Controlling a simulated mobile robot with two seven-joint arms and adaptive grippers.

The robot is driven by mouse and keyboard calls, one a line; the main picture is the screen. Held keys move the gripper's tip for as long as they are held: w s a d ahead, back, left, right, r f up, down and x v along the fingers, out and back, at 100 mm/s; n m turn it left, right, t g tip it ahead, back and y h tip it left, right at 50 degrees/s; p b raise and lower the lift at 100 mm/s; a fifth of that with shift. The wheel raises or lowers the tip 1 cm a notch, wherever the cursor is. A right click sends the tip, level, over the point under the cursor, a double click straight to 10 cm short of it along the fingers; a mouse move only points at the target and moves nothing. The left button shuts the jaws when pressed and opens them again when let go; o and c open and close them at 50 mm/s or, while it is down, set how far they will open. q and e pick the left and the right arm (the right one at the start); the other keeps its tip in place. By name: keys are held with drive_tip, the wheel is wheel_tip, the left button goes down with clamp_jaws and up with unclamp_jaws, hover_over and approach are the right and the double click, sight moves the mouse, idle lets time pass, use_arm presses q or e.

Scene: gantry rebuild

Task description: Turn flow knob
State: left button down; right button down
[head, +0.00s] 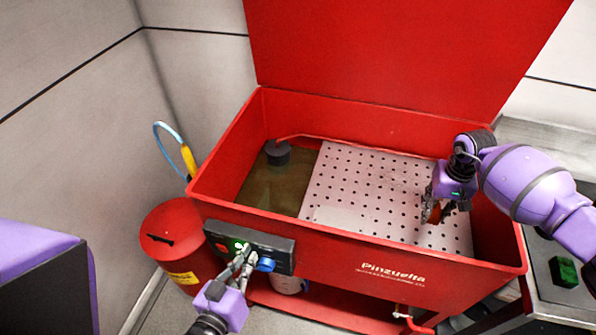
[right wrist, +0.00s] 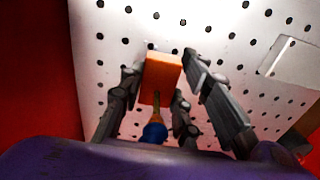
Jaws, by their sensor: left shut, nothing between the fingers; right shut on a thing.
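A dark control panel (head: 282,257) is on the front left of the red parts washer. It carries a lit green button (head: 239,246), a red control (head: 221,247) and a blue knob (head: 266,265). My left gripper (head: 243,258) is at the panel, just left of the blue knob and below the green light. Its fingers are shut and empty; whether they touch the panel I cannot tell. My right gripper (head: 435,208) is over the perforated tray, shut on an orange block (right wrist: 160,79) with a brass stem and a blue part (right wrist: 154,132).
The washer basin (head: 345,238) has a raised red lid (head: 400,55), murky liquid (head: 268,188) and a white perforated tray (head: 350,180). A red drum (head: 172,235) stands left of it. A green block (head: 564,271) lies on a bench at the right.

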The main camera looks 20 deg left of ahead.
use_arm(q)
drive_tip(key=shift+d+f, duration=0.2)
drive_tip(key=shift+f, duration=0.45)
drive_tip(key=shift+f+n+h, duration=0.3)
drive_tip(key=shift+f, duration=0.2)
drive_tip(key=shift+a+f+n, duration=0.3)
drive_tip(key=shift+a+n, duration=0.15)
drive_tip(key=shift+n, duration=0.05)
